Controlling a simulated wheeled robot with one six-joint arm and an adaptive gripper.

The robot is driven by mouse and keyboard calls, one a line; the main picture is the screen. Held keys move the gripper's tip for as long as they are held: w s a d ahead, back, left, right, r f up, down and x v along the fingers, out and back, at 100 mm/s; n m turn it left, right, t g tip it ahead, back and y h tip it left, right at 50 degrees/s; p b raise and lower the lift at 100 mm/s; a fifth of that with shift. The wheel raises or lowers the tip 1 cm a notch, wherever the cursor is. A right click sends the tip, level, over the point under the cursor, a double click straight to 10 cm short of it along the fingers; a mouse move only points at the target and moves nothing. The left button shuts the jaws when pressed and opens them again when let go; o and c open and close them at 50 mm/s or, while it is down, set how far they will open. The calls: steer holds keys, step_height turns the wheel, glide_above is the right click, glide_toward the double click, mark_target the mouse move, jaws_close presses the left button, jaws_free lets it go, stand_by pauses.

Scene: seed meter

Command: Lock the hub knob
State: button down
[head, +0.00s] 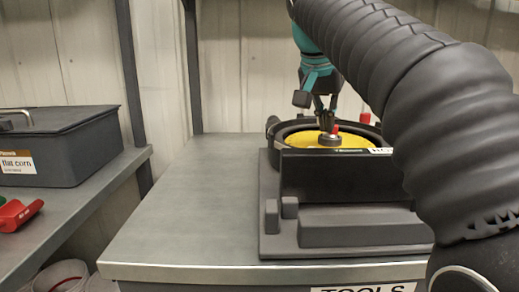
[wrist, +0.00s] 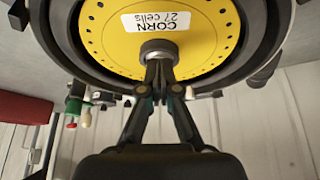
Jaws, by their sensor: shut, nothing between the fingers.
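The hub knob (head: 329,140) is a small grey round piece at the middle of the yellow seed disc (head: 302,139). The disc sits in the dark round housing of the seed meter (head: 325,175). My gripper (head: 326,122) points down just above the knob. In the wrist view its fingertips (wrist: 160,72) are together right at the knob, with nothing held; whether they touch it, I cannot tell.
The meter stands on a grey bench (head: 190,200) with clear room at its left. A dark lidded box (head: 70,150) labelled "flat corn" and a red object (head: 15,214) are on the left shelf. A red cap (head: 365,118) rises behind the housing.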

mark_target(337, 132)
step_height(337, 132, up, 6)
steer(key=shift+w, duration=0.15)
stand_by(0.5)
steer(key=shift+d, duration=0.1)
steer(key=s+d+r, duration=0.1)
steer(key=s+d, duration=0.2)
steer(key=d, duration=0.3)
steer(key=shift+w+a+f+n+t+y+b, duration=0.35)
steer(key=shift+f+n+b, duration=0.3)
steer(key=shift+f+n, duration=0.5)
steer(key=shift+w+a+f+n+t+y+b, duration=0.1)
steer(key=shift+w+a+f+n+y+b, duration=0.3)
steer(key=shift+a+f+n+y+b, duration=0.7)
steer(key=shift+w+d+f+n+t+h+b, duration=0.1)
steer(key=shift+w+f+n+t+b, duration=0.2)
steer(key=shift+f+n, duration=0.9)
steer(key=shift+w+a+f+m+p, duration=0.25)
steer(key=shift+w+f+m+p, duration=0.15)
steer(key=shift+w+m+p, duration=0.15)
steer(key=shift+a+r+p, duration=0.1)
steer(key=shift+a+p, duration=0.2)
steer(key=shift+p, duration=0.6)
